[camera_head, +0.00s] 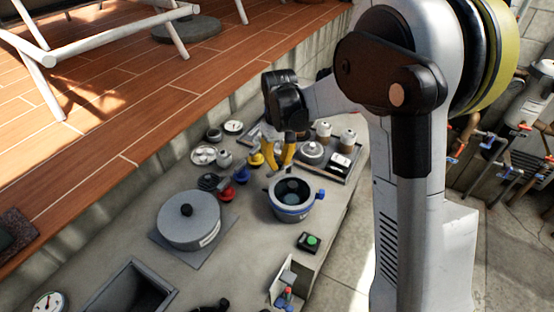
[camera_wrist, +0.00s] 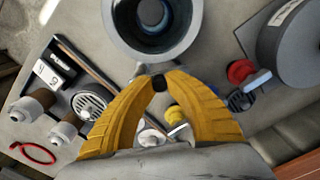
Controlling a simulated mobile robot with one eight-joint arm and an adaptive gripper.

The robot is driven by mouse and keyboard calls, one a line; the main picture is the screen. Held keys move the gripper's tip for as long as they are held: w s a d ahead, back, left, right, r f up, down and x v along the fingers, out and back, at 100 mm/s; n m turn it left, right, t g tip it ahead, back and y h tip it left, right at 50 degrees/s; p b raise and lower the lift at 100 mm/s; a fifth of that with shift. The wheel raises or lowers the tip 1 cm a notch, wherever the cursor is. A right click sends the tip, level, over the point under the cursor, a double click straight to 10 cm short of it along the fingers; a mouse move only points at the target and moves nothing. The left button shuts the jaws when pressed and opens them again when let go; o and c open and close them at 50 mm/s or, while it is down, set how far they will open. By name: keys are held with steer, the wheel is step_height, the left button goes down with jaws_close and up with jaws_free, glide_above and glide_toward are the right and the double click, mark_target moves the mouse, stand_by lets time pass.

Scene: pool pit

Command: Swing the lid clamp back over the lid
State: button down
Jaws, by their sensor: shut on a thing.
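A round grey housing with a blue band (camera_head: 291,206) stands near the bench's middle. Its top has a dark round centre, which may be a clear lid or an opening; I cannot tell. In the wrist view its pale rim (camera_wrist: 118,38) is at the top. A short tab sticks out from the rim towards my gripper, with a small black knob (camera_wrist: 158,84) at its end, apparently part of the lid clamp. My yellow-fingered gripper (camera_wrist: 158,80) is shut on this knob. In the head view my gripper (camera_head: 280,167) is beside the housing's far rim, hiding the knob.
A large grey lidded pot (camera_head: 188,222) stands on a square mat to the left. A tray (camera_head: 352,172) with jars lies behind the housing. Red and yellow small parts sit close by. A green-button box (camera_head: 309,242) is in front. A sink (camera_head: 125,290) is front left.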

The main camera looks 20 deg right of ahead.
steer(key=shift+s+d+n, duration=0.3)
steer(key=shift+s+n, duration=0.05)
steer(key=shift+n, duration=0.9)
steer(key=shift+s+d+n, duration=0.25)
steer(key=shift+s+n, duration=0.05)
steer(key=shift+n, duration=0.9)
steer(key=shift+s+d+n, duration=0.3)
steer(key=shift+s+n, duration=0.05)
steer(key=shift+n, duration=0.9)
steer(key=c, duration=1.3)
jaws_free()
steer(key=shift+d, duration=0.1)
steer(key=shift+r, duration=0.1)
step_height(320, 180, up, 12)
